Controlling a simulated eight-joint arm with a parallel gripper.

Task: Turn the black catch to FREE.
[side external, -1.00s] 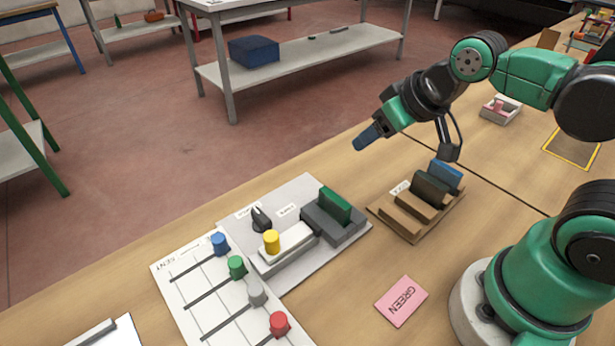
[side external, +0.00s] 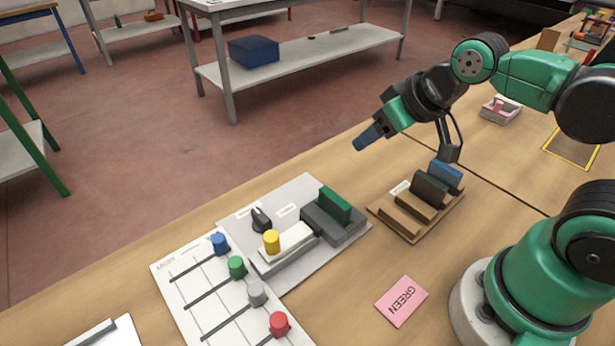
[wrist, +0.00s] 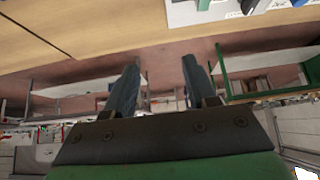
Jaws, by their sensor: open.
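The black catch (side external: 261,218) is a small knob on the grey plate (side external: 233,221) in the side external view. Two small white labels lie beside it, too small to read. On the same plate are a yellow knob (side external: 271,240) on a white block and a green piece (side external: 335,205) in a dark grey holder. My gripper (side external: 366,138) is raised above the table, to the right of and well apart from the catch. In the wrist view my gripper (wrist: 155,88) shows two spread fingers with nothing between them.
A white board (side external: 190,291) with blue, green, grey and red knobs lies left of the plate. A wooden rack (side external: 410,228) with dark and blue pieces stands to the right. A pink card (side external: 401,301) reading GREEN lies in front. Bare table surrounds the card.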

